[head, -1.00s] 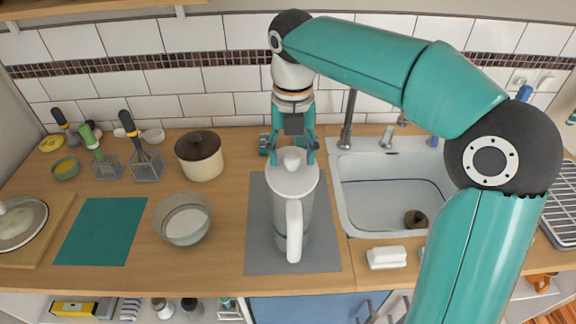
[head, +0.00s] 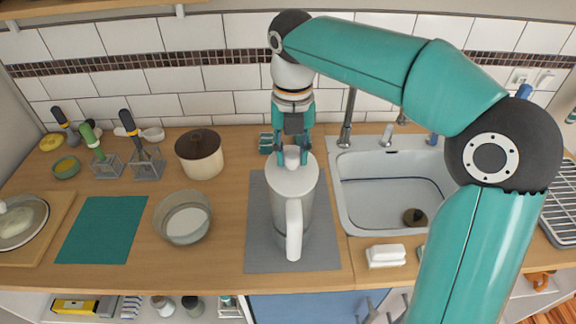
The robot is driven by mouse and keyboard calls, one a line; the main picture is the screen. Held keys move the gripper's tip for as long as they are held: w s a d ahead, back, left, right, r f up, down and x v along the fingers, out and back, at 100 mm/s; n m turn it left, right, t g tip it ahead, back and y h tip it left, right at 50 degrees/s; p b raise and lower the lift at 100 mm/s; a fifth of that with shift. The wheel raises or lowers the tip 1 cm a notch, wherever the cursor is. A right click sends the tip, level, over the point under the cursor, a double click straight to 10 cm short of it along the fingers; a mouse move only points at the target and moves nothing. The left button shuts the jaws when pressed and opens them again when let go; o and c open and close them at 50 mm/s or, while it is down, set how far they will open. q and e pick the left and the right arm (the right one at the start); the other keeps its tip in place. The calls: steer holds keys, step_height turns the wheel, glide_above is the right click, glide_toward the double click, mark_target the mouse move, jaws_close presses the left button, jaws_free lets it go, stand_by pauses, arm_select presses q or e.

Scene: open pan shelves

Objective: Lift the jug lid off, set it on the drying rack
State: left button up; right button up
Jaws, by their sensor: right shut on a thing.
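A tall jug (head: 307,215) with a long white handle stands upright on the grey mat (head: 260,250) left of the sink. Its white lid (head: 292,180) sits on top of the jug, with a knob in the middle. My right gripper (head: 292,157) comes down from above and is shut on the knob of the jug lid. The drying rack (head: 562,205) is at the far right edge, beyond the sink, partly cut off by the frame. My left gripper is not in view.
The sink (head: 390,190) lies between jug and rack; my right arm crosses above it. A white butter dish (head: 386,255) sits at the counter's front. A lidded brown-and-cream pot (head: 199,155) and a glass bowl (head: 183,218) stand left of the jug. A teal mat (head: 102,230) is clear.

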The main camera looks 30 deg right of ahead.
mark_target(292, 154)
jaws_close()
steer(key=shift+r+p, duration=0.35)
steer(key=shift+r, duration=0.15)
steer(key=shift+r+p, duration=0.6)
steer(key=shift+r, duration=1.3)
